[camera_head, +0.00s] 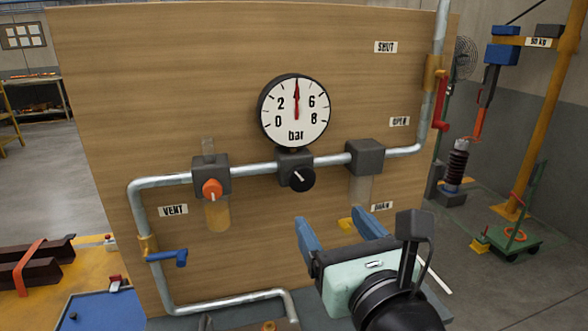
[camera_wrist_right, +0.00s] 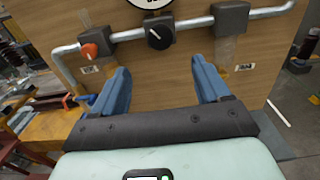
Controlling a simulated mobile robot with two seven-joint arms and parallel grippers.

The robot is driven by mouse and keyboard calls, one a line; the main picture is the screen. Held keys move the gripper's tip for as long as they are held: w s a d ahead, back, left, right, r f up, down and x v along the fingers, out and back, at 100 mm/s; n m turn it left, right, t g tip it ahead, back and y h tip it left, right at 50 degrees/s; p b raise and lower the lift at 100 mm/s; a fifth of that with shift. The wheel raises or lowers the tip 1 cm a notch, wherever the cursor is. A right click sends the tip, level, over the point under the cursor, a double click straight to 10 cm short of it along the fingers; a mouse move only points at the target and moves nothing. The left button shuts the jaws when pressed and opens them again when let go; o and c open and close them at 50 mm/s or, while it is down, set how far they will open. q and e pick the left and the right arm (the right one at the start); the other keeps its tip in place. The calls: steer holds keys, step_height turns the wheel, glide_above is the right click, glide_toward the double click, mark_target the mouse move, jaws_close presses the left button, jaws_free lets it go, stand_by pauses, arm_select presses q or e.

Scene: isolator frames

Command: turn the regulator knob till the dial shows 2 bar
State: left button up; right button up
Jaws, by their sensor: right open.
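The round dial (camera_head: 295,111), marked in bar, is on the wooden panel. Its red needle points almost straight up, midway between 2 and 6. The black regulator knob (camera_head: 302,180) with a white pointer line sits below the dial on a grey block. It also shows in the right wrist view (camera_wrist_right: 159,36), ahead of the fingers. My right gripper (camera_head: 339,227) is open and empty, with blue fingers, below and to the right of the knob and apart from it. In the wrist view the knob appears between and beyond its fingertips (camera_wrist_right: 159,66). My left gripper is not in view.
An orange knob (camera_head: 212,190) is on the left block of the grey pipe. A blue lever (camera_head: 167,257) is lower left and a red lever (camera_head: 441,112) is at the right.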

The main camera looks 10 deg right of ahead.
mark_target(303, 178)
steer(key=w, duration=1.3)
steer(key=shift+w+a+r, duration=0.1)
steer(key=shift+a, duration=0.1)
steer(key=c, duration=1)
